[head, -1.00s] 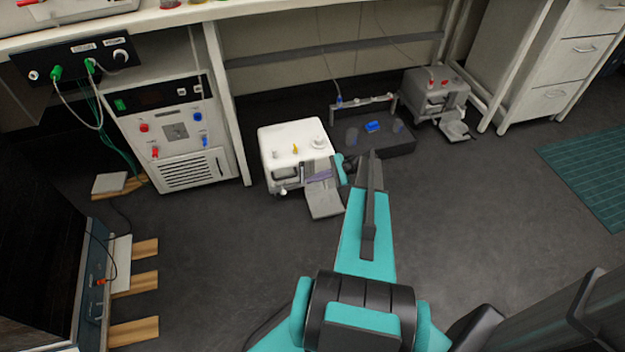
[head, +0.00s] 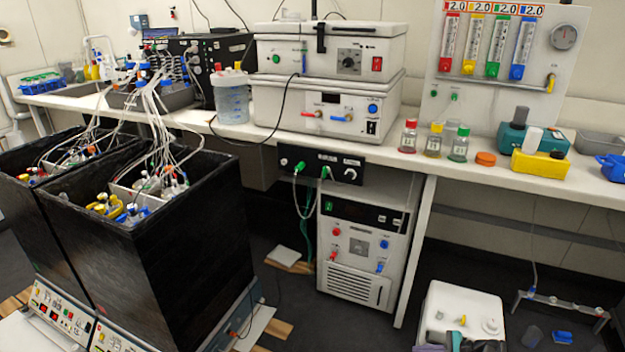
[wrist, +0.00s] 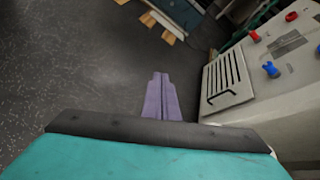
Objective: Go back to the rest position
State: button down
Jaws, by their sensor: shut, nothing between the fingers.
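My gripper (wrist: 161,97) shows in the wrist view as two purple fingers pressed together, with nothing between them. It points over bare dark floor, beside the front of a white control unit (wrist: 245,85) with a vent grille and red and blue knobs. The same unit (head: 360,255) stands under the bench in the head view.
Two black open-topped boxes (head: 190,245) with tubes and bottles stand at the left. The bench (head: 400,160) carries stacked white instruments (head: 330,105), small bottles and a flowmeter panel (head: 510,50). A white device (head: 465,312) sits on the floor at lower right. Wooden slats (wrist: 160,28) lie on the floor.

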jog(key=s+a+r+n+g+p, duration=0.1)
jog(key=s+a+n+g+p, duration=0.15)
jog(key=a, duration=0.75)
jog(key=s+a+r+n+g+p, duration=0.1)
jog(key=s+a+r+g+p, duration=0.2)
jog(key=a, duration=0.7)
jog(key=s+a+r+n+g+h+p, duration=0.1)
jog(key=s+a+n+g+h+p, duration=0.2)
jog(key=s+a, duration=0.75)
jog(key=s+a+r+n+g+h+p, duration=0.1)
jog(key=s+r+n+h, duration=0.15)
jog(key=s, duration=0.45)
jog(key=s+a+r+n+g+h+p, duration=0.1)
jog(key=s+n+g+h+p, duration=0.15)
jog(key=s, duration=0.45)
jog(key=s+d+r+n+t+h, duration=0.1)
jog(key=s+d+r+n+h, duration=0.2)
jog(key=s+d+n, duration=0.2)
jog(key=d+n, duration=0.1)
jog(key=d, duration=0.2)
jog(key=shift+s, duration=0.4)
jog(key=shift+a, duration=0.1)
